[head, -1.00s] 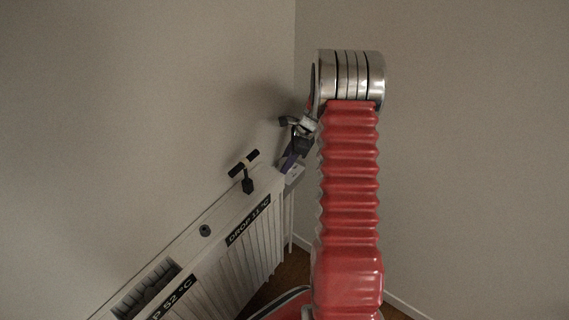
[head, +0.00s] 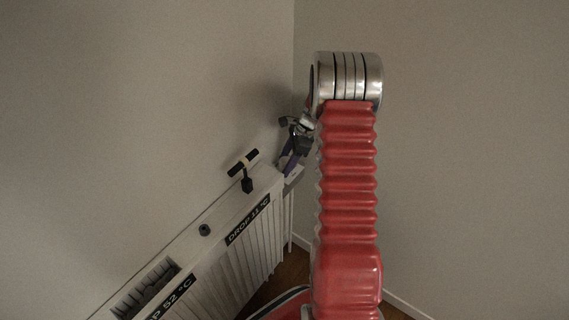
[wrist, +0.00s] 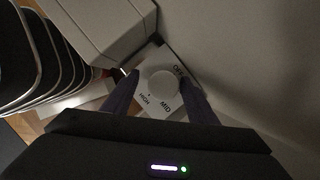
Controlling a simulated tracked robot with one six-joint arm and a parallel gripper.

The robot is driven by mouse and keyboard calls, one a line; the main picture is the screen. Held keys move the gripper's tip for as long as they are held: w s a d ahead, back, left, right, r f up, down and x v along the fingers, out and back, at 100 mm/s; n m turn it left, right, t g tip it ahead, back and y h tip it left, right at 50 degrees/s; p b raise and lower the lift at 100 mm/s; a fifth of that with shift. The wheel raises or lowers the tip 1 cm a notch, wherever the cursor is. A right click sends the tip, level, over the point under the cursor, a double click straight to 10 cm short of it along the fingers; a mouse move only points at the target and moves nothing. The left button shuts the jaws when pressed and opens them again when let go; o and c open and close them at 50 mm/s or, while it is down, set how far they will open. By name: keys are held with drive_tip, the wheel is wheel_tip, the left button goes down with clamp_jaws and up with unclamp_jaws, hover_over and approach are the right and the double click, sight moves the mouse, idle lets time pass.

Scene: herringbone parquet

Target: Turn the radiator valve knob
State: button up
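The white round valve knob (wrist: 163,84) shows in the wrist view on a pale dial plate (wrist: 177,62) marked OFF, MID and HIGH. My gripper (wrist: 159,78) has its two purple fingers spread, one on each side of the knob. The left finger looks apart from the knob; I cannot tell whether the right one touches it. In the head view my gripper (head: 288,163) points down at the far end of the radiator (head: 215,222). The knob itself cannot be made out there.
A black T-shaped handle (head: 245,172) stands up from the radiator top near my gripper. A small dark round fitting (head: 204,230) sits nearer. Walls meet in a corner close behind the valve. The radiator's white casing (wrist: 100,25) lies beside the dial.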

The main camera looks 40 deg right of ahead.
sight(286, 161)
drive_tip(key=shift+w+r, duration=0.1)
drive_tip(key=shift+r, duration=0.5)
wheel_tip(286, 161, up, 9)
drive_tip(key=shift+f, duration=0.15)
idle(0.3)
